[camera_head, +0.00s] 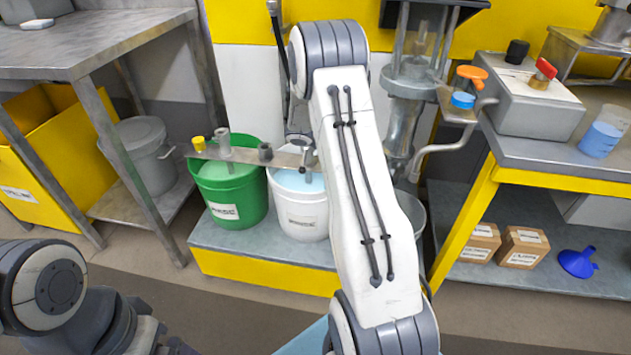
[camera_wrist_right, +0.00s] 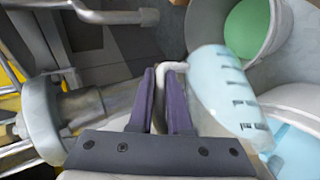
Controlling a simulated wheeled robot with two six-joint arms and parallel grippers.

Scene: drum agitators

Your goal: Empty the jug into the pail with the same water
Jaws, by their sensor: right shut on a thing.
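My right gripper (camera_wrist_right: 168,75) is shut on the handle of a clear jug (camera_wrist_right: 222,85) with dark graduation marks and a pale blue tint. In the head view my right arm hides the gripper and this jug. A green pail (camera_head: 232,205) holds green liquid, and a white pail (camera_head: 300,212) beside it holds pale blue liquid. A third pail (camera_head: 412,212) is mostly behind my right arm; its contents are hidden. In the right wrist view, pails with green liquid (camera_wrist_right: 248,28) and blue liquid (camera_wrist_right: 298,152) show close to the jug. My left gripper is out of view.
A metal bar (camera_head: 245,154) with knobs crosses above the green and white pails. A steel drum fitting with a crank (camera_head: 440,146) stands behind my arm. Another container with blue liquid (camera_head: 604,130) stands on the right bench. Boxes and a blue funnel (camera_head: 578,262) lie below.

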